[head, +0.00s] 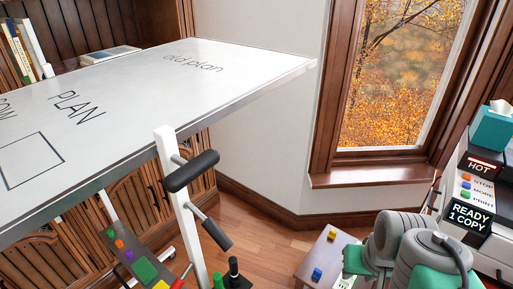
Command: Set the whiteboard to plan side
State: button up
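The whiteboard (135,75) fills the left of the head view, tilted close to flat, its visible face turned up. That face carries the words "PLAN" and "old plan", a drawn square and a word cut off at the left edge. A white post (181,210) stands at the board's near edge. A black upper handle (191,172) and a black lower handle (217,235) stick out from the post. My grey and green arm shows at the lower right, apart from the board and handles. My gripper's fingertips are not visible.
A tray below the board holds small coloured pieces and a green block (145,270). A low table (318,257) bears yellow and blue pieces. A copier (483,200) with a teal tissue box (493,128) stands right. Some wooden floor (265,236) is clear below the window.

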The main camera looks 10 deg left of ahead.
aim_at(65, 138)
jog(key=z, duration=0.3)
jog(key=k, duration=0.85)
jog(key=u, duration=1.2)
